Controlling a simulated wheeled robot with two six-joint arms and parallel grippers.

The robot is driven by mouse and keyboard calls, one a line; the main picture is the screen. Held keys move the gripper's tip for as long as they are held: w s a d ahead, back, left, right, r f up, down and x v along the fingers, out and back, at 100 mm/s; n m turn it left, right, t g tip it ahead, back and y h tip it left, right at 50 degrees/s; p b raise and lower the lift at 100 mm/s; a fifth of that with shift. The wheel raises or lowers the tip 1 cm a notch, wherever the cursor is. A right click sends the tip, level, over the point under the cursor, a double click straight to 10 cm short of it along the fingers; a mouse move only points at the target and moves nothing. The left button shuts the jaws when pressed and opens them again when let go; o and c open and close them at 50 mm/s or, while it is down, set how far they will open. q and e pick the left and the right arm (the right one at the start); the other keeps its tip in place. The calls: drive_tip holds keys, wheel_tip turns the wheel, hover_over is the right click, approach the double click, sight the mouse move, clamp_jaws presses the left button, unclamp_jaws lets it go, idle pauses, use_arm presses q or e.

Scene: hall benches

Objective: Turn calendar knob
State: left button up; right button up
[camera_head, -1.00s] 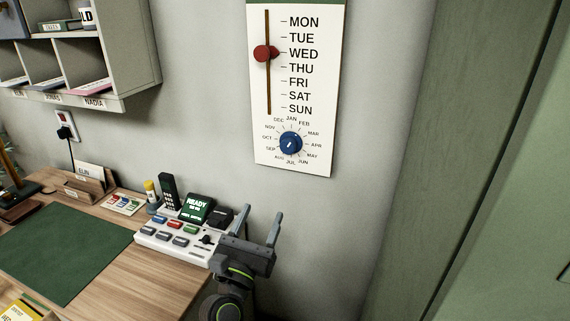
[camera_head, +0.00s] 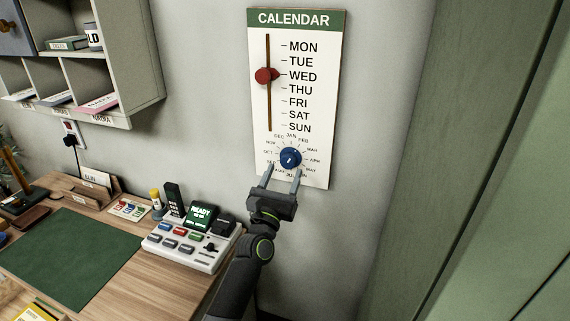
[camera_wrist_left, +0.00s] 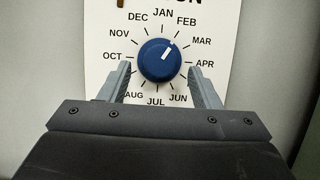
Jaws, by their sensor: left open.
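The blue round calendar knob (camera_head: 291,158) is on the lower part of the white calendar board (camera_head: 318,100), ringed by month names. In the left wrist view the knob (camera_wrist_left: 159,61) has a white mark turned to the upper right, toward FEB. My left gripper (camera_head: 283,171) is open just below the knob in the head view. In the wrist view its two fingers (camera_wrist_left: 160,66) stand left and right of the knob with gaps, covering some lower month marks. I cannot tell how far the fingertips are from the board. My right gripper is not in view.
A red slider (camera_head: 266,76) sits beside WED on the board. A desk with a button console (camera_head: 190,245) and green mat (camera_head: 70,257) is at lower left. Shelves (camera_head: 130,60) hang at upper left. A green panel (camera_head: 450,160) is at right.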

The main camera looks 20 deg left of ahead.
use_arm(q)
drive_tip(key=shift+x, duration=1.05)
drive_tip(key=shift+c, duration=0.5)
